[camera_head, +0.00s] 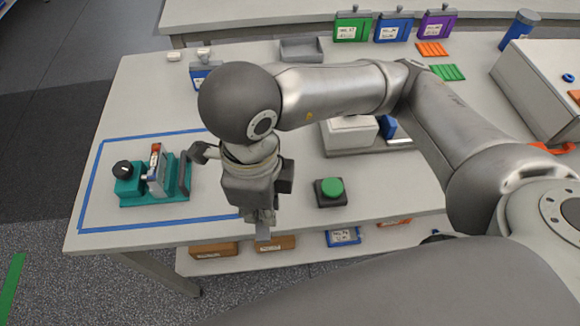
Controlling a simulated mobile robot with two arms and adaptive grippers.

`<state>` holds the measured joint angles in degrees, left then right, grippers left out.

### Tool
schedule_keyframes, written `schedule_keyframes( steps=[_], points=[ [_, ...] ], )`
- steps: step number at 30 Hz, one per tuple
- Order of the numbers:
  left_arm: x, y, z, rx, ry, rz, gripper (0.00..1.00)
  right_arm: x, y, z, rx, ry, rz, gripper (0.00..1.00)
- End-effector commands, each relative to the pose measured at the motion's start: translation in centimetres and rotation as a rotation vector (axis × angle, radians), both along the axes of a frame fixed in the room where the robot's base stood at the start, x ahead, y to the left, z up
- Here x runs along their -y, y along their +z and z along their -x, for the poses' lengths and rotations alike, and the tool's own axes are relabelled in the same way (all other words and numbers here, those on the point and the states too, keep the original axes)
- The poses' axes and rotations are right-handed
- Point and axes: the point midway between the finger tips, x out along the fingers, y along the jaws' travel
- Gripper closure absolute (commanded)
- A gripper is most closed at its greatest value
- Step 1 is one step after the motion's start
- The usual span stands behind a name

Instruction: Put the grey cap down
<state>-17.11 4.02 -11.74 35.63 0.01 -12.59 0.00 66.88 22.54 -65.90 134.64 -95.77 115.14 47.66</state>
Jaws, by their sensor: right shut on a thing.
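My right gripper (262,216) hangs downward over the front part of the table, to the right of the teal fixture. Its fingers are shut and largely hidden by the gripper's own body. A small grey piece (263,233) shows at the fingertips, near the table's front edge; I take it for the grey cap, though little of it can be made out. I cannot tell whether it touches the table. My left gripper is not in view.
The teal fixture (128,187) with a black knob stands inside a blue tape outline (88,190) at left. A green button box (331,190) stands right of the gripper. An empty grey tray (301,50) and coloured binders are at the back. Bins sit on a shelf below.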

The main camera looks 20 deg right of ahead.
Motion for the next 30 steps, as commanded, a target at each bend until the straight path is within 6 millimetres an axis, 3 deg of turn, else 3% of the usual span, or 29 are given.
schedule_keyframes(
  steps=[6,13,21,30],
  points=[
    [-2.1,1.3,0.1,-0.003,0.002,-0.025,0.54,2.9,-2.1,-4.6,-0.006,-0.014,0.004,0.99],
    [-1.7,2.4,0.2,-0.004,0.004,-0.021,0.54,4.9,-6.0,-8.2,-0.004,-0.009,0.003,0.99],
    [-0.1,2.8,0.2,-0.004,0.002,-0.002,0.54,5.7,-8.3,-9.8,-0.002,-0.005,0.001,0.99],
    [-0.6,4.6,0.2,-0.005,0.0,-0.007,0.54,5.9,-11.7,-10.2,-0.002,-0.002,0.001,0.99]
  ],
)
